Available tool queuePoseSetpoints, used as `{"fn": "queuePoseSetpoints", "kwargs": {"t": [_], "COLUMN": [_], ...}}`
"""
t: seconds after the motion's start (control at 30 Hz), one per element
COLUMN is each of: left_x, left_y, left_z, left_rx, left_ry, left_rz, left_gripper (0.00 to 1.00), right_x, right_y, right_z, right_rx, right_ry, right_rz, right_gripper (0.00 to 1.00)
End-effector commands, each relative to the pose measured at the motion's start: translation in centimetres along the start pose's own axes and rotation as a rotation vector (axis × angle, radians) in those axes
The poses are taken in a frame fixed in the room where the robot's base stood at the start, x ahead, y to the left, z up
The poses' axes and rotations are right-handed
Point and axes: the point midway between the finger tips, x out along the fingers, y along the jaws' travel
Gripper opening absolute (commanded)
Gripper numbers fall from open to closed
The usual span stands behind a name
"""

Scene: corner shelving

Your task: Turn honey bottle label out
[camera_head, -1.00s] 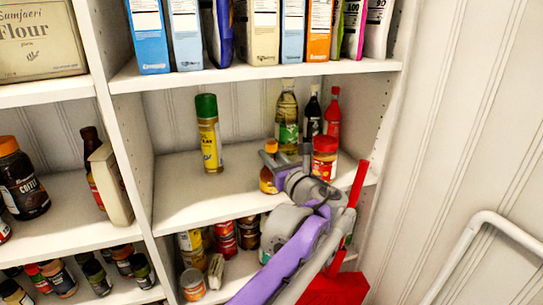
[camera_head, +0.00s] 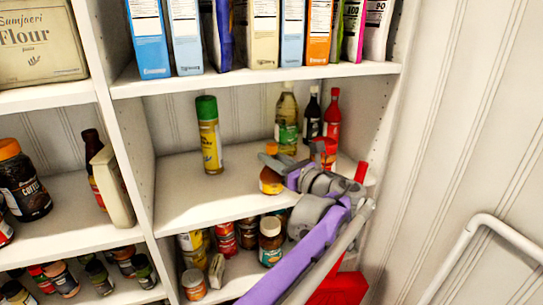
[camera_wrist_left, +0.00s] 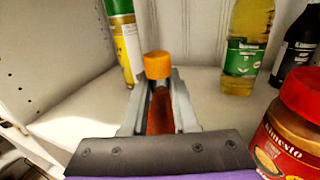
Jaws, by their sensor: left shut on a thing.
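The honey bottle (camera_head: 270,182) is a small amber bottle with an orange cap, standing at the front of the middle shelf (camera_head: 190,212). In the left wrist view its cap (camera_wrist_left: 158,65) and brown body (camera_wrist_left: 160,112) lie between the two grey fingers. My left gripper (camera_head: 268,160) is shut on the bottle, with its arm coming from the lower right of the head view. The bottle looks upright. Its label is too small and partly covered, so I cannot tell which way it faces. My right gripper is in no view.
A red-lidded jar (camera_wrist_left: 290,125) stands close on the right, partly hidden by my wrist in the head view. An oil bottle (camera_head: 286,120) and dark and red bottles stand behind. A green-capped bottle (camera_head: 209,138) stands left. The shelf's left front is clear.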

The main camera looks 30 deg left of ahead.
Motion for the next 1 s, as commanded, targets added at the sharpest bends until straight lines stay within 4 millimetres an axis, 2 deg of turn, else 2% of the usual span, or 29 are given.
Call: {"fn": "queuePoseSetpoints", "kwargs": {"t": [0.27,0.57,0.8,0.83,1.0], "left_x": [-0.02,-0.01,-0.03,-0.03,-0.02], "left_y": [0.01,-0.05,0.02,0.02,0.02], "left_z": [-0.03,0.08,-0.05,-0.05,-0.05], "left_rx": [0.0,-0.001,0.0,0.0,0.0], "left_ry": [0.0,0.001,0.001,0.001,0.001], "left_rz": [0.008,0.122,0.13,0.13,0.13], "left_gripper": [0.0,0.0,0.0,0.33,0.62], "right_x": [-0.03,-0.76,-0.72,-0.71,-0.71], "right_y": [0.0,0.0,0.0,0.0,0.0], "right_z": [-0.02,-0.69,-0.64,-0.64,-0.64], "right_rx": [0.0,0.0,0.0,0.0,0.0], "right_ry": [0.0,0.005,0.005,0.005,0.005], "right_rz": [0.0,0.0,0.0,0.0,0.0], "right_gripper": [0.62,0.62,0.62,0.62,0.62]}}
